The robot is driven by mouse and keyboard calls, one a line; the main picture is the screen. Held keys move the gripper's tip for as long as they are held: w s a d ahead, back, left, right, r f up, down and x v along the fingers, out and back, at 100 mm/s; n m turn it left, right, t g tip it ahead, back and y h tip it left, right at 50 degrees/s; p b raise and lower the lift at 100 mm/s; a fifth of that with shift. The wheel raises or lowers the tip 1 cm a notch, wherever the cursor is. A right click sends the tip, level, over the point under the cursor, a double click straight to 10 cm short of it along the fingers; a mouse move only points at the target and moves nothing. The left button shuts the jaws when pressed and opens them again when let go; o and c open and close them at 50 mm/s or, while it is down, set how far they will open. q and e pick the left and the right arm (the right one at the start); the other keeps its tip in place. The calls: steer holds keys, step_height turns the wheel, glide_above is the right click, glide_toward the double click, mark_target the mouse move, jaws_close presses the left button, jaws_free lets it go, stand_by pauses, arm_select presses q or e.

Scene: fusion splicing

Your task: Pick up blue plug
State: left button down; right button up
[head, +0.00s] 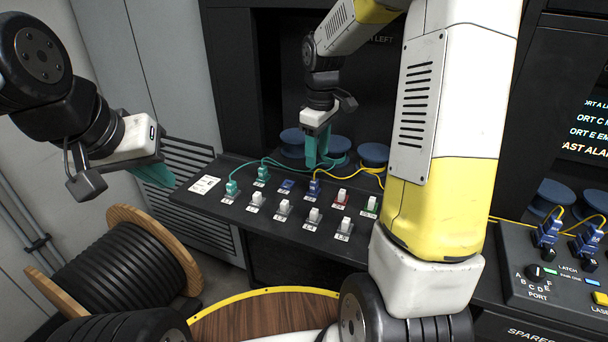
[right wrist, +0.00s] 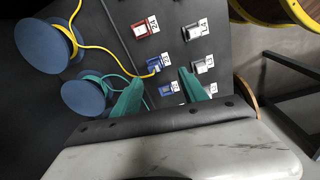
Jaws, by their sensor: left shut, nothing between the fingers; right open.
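The blue plug (head: 314,187) with a yellow cable stands upright in the panel's back row in the head view. It also shows in the right wrist view (right wrist: 153,66), just beyond and between my right fingertips. My right gripper (head: 318,163) points down above and behind the plug, open and empty, with teal fingers (right wrist: 161,76) apart. A second blue piece (head: 287,185) without a visible cable sits left of the plug. My left gripper (head: 153,175) is shut and empty, off the panel's left end.
The dark panel (head: 262,226) holds several white, teal and red pieces close around the plug. Blue spools (head: 373,154) stand behind it, with teal and yellow cables running forward. A large cable reel (head: 120,265) stands at lower left. A control box (head: 560,285) is at right.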

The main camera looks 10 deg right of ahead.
steer(key=n, duration=0.1)
glide_above(314, 181)
steer(key=shift+g, duration=0.4)
step_height(314, 181, down, 4)
steer(key=shift+d+f, duration=0.1)
steer(key=shift+f, duration=0.05)
step_height(314, 181, down, 8)
steer(key=shift+w+r, duration=0.1)
jaws_close()
